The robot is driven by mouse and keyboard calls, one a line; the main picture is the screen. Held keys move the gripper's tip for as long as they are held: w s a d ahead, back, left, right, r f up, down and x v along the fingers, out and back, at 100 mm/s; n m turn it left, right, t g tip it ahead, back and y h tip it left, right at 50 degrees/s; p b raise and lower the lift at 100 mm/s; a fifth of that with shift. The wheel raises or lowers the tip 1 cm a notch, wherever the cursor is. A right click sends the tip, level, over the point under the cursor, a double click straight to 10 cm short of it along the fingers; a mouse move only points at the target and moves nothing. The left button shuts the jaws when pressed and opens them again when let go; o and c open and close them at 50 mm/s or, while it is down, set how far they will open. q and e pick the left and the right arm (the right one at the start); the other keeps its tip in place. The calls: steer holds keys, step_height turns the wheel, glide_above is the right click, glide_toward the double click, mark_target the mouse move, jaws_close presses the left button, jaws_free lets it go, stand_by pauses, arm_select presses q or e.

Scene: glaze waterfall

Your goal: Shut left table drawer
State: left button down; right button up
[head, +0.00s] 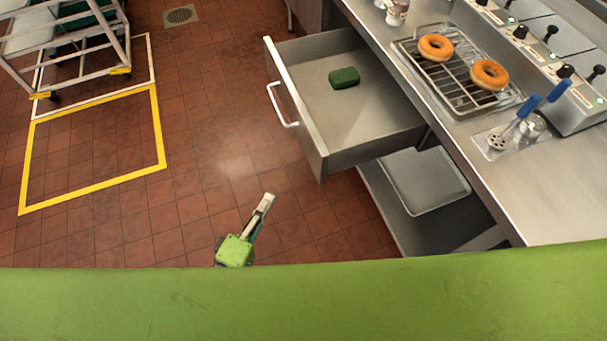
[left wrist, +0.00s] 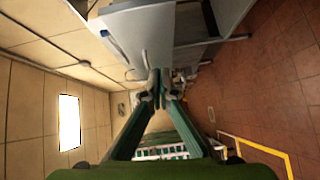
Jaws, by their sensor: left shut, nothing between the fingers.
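The table drawer (head: 385,120) is pulled far out from under the steel table (head: 450,110). Its white bar handle (head: 277,105) is on the front panel (head: 297,118), facing left. A dark green block (head: 344,78) lies inside it. My left gripper (head: 266,203) is shut and empty, below and to the left of the drawer's near front corner in the head view, apart from it. Its fingertips meet in the left wrist view (left wrist: 160,88); I cannot tell there which grey surface is the drawer. My right gripper is not in view.
A wire rack (head: 455,75) with two donuts stands on the table, beside utensils in a clear tray (head: 512,138). A grey tray (head: 425,180) lies on the lower shelf. A cart (head: 70,45) stands far left. The tiled floor (head: 200,130) between is clear.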

arm_select(q)
step_height(320, 180, up, 2)
steer(key=p, duration=0.2)
glide_toward(309, 150)
steer(key=w+d, duration=0.1)
steer(key=w, duration=0.4)
steer(key=shift+d+n, duration=0.4)
steer(key=shift+d, duration=0.4)
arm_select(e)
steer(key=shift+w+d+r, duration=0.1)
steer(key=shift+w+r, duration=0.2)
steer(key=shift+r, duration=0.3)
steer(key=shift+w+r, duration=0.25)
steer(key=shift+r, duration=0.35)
arm_select(q)
steer(key=shift+w, duration=0.1)
